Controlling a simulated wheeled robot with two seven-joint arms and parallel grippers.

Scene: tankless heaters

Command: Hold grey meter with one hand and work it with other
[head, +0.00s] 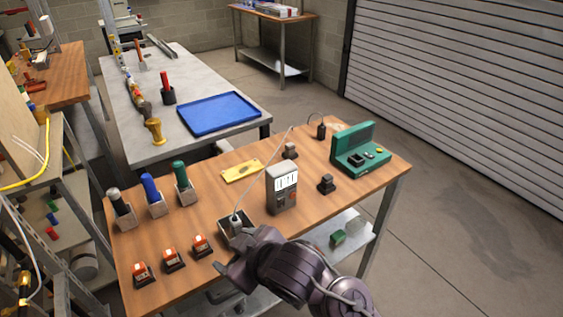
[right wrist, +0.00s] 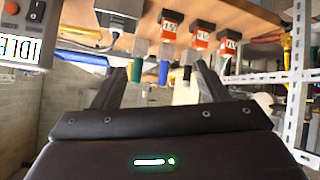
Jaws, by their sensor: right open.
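The grey meter (head: 281,195) stands upright on the wooden workbench, with a white display at the top and an orange-red button lower on its face. It also shows, upside down, at the left edge of the right wrist view (right wrist: 28,58). My right gripper (head: 230,270) is by the front edge of the bench, to the left of the meter and apart from it. In the right wrist view its two fingers (right wrist: 160,88) are spread with nothing held between them. My left gripper is not in view.
A grey box (head: 228,226) with a pale cable sits between my right gripper and the meter. Several orange-labelled blocks (head: 170,258), handled tools in holders (head: 155,203), a yellow plate (head: 241,171) and a green case (head: 359,150) are on the bench (head: 225,202).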

